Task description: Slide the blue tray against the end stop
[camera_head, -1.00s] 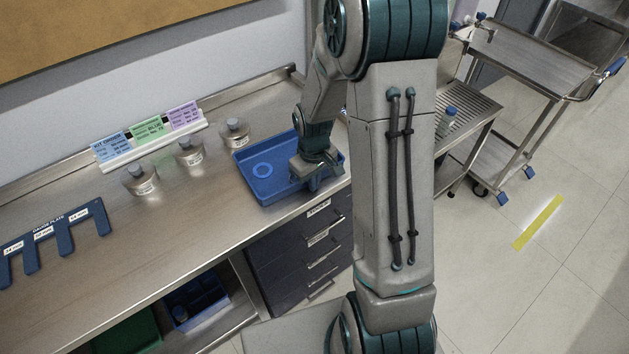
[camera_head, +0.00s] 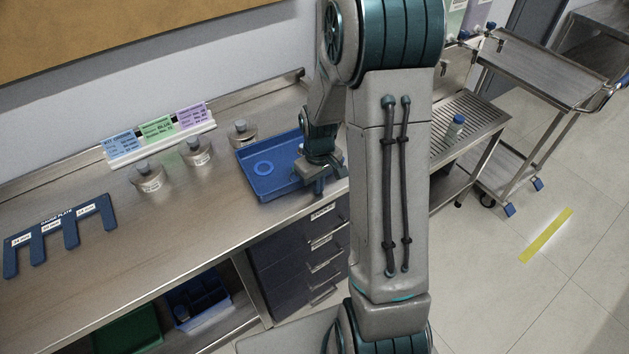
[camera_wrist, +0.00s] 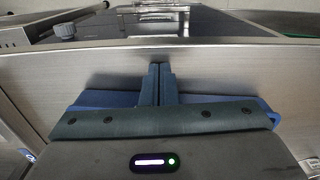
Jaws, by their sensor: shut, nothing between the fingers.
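The blue tray (camera_head: 262,182) lies flat on the steel bench near its right end, with a lighter blue ring on its floor. In the head view my gripper (camera_head: 320,186) is over the tray's right part, pointing down, and hides that side. In the wrist view the two fingers (camera_wrist: 158,84) are together with nothing between them. Parts of the blue tray (camera_wrist: 95,98) show on both sides behind the gripper body. Whether the fingers touch the tray wall I cannot tell. The end stop cannot be made out; my arm covers the bench's right end.
Several grey weights, one of them here (camera_head: 197,152), stand left of the tray before a rack of coloured cards (camera_head: 157,135). A blue gauge plate (camera_head: 62,236) lies farther left. Drawers (camera_head: 305,258) are below the bench. A steel trolley (camera_head: 540,72) stands at right.

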